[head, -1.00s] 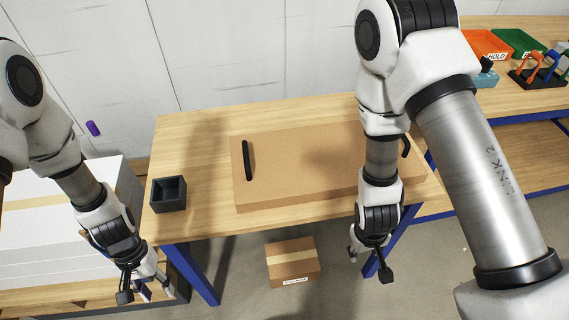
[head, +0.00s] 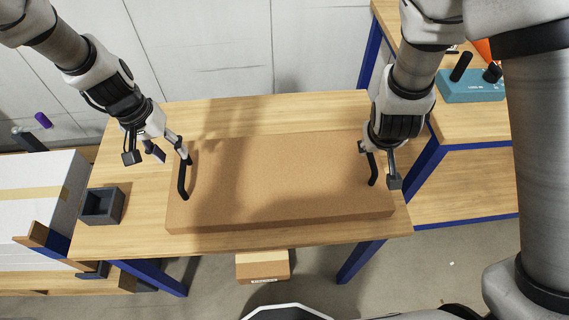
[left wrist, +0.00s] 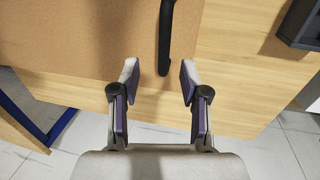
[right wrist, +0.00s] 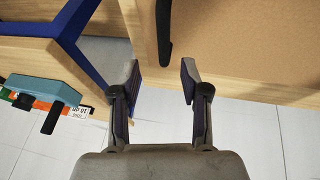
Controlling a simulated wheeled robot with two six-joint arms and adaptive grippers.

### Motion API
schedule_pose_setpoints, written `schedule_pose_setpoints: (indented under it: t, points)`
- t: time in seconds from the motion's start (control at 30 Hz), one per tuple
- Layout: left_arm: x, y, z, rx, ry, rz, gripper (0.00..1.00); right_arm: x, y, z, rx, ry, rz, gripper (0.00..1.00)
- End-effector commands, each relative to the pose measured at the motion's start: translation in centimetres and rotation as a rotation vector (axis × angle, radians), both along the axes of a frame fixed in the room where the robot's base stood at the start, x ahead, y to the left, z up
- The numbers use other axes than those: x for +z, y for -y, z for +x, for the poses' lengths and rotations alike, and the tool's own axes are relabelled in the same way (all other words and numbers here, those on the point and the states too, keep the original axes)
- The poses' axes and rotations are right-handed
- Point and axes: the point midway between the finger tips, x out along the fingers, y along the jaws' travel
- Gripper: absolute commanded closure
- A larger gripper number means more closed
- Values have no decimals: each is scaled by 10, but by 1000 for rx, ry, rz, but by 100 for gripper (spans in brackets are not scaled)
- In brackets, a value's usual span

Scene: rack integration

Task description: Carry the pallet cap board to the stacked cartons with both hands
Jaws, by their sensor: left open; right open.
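The pallet cap board (head: 280,185) is a flat brown board lying on the wooden table, with a black handle near each end. My left gripper (head: 172,152) is open at the left handle (head: 183,180). In the left wrist view that handle (left wrist: 165,40) lies between the open fingertips (left wrist: 160,78), toward their far side. My right gripper (head: 378,165) is open at the right handle (head: 373,170). The stacked cartons (head: 40,200) are white and stand at the left.
A dark open box (head: 102,206) sits on the table (head: 135,235) left of the board. A small carton (head: 262,267) is on the floor in front. A side bench (head: 470,160) at the right bears a teal block (head: 475,88). A purple object (head: 43,120) shows at the far left.

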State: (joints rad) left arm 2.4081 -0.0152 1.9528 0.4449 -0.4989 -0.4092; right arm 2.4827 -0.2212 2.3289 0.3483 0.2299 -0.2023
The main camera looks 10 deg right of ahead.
Motion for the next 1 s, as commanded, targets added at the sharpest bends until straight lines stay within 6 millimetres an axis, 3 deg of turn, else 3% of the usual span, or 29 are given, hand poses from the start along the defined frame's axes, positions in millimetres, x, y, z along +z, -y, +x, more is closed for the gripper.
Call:
schedule_pose_setpoints:
  t: [0.27, 0.7, 1.0]
  points:
    - [-7, 1, 0, 2, -1, -1, 55, -7, 1, 2, -2, -3, 2, 54]
    - [-71, 13, -1, 0, -2, 0, 55, -66, 13, 27, -2, -2, 2, 54]
    - [-77, 15, -1, 0, 0, 0, 55, -71, 14, 29, 1, 0, 0, 54]
